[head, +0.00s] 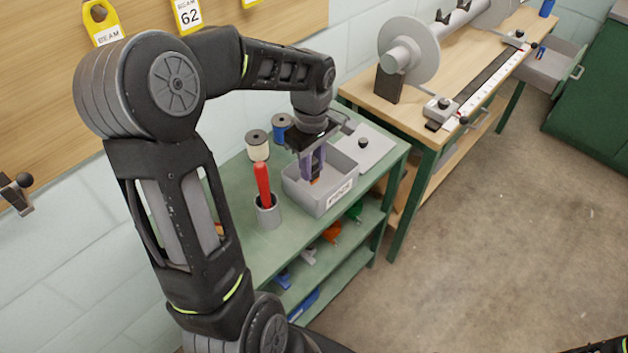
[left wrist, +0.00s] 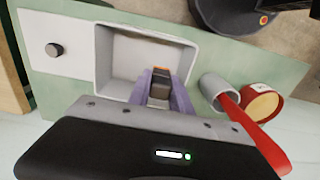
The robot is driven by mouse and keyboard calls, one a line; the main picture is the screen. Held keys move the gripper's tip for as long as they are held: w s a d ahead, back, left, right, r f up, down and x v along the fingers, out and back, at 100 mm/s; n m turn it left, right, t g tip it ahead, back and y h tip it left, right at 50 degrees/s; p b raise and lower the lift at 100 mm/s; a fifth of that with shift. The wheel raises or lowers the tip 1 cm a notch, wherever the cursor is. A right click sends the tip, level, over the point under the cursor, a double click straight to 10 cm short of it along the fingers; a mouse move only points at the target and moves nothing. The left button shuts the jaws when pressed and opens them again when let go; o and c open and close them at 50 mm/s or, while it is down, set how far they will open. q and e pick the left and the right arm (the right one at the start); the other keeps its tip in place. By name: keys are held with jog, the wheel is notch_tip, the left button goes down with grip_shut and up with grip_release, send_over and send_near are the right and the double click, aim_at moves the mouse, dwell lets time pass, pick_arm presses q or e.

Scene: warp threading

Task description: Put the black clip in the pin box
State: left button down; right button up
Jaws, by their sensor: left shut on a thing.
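The pin box (head: 334,200) is a grey open box with a white label on its front, standing on the green cart top. In the left wrist view the pin box (left wrist: 103,62) lies just beyond the fingers, and its visible floor looks empty. My left gripper (head: 313,174) points down into the box opening, its purple fingers shut on the black clip (left wrist: 160,88). The clip is a small dark piece with an orange end, mostly hidden between the fingers. I cannot tell whether it touches the box floor. My right gripper is out of view.
A grey cup (head: 267,214) holding a red-handled tool (head: 262,184) stands left of the box. A white spool (head: 257,146) and a blue spool (head: 281,129) stand behind. A light plate with a black knob (head: 362,144) lies right of the box.

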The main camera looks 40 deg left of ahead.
pick_arm(q)
jog(key=shift+f, duration=0.9)
jog(key=shift+f, duration=1.85)
jog(key=shift+f, duration=0.1)
jog(key=shift+f, duration=0.15)
jog(key=c, duration=1.5)
grip_release()
jog(key=shift+o, duration=0.2)
jog(key=shift+r, duration=0.2)
notch_tip(320, 180, up, 12)
jog(key=shift+r, duration=0.1)
